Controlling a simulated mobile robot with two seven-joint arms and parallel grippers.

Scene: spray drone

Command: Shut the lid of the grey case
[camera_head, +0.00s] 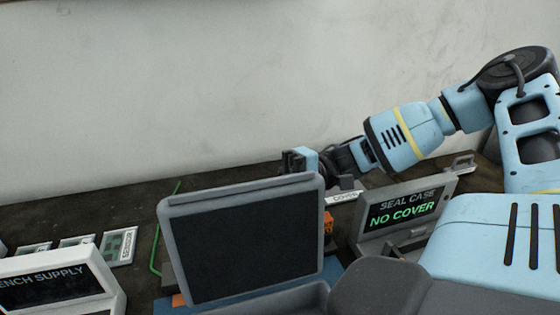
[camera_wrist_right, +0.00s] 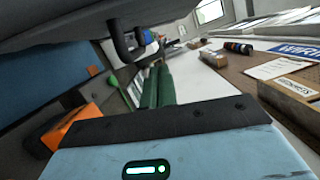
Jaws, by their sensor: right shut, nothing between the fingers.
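The grey case's lid (camera_head: 240,240) stands raised in the head view, its dark inner panel facing me. Part of the case's grey lower body (camera_head: 290,299) shows at the bottom edge; the rest is cut off or covered. My right gripper (camera_head: 303,162) is at the lid's top right corner, behind the lid, shut and empty; the lid partly hides it, and I cannot tell if they touch. In the right wrist view a broad grey surface (camera_wrist_right: 60,22), probably the lid's back, fills the upper left, with a dark handle-like loop (camera_wrist_right: 124,42) near it. My left gripper is not in view.
A seal case unit (camera_head: 405,213) reading "NO COVER" stands right of the lid. A bench supply (camera_head: 60,282) and labelled cards (camera_head: 119,247) lie to the left. An orange block (camera_wrist_right: 75,131) shows in the wrist view. The wall (camera_head: 200,90) closes off the back.

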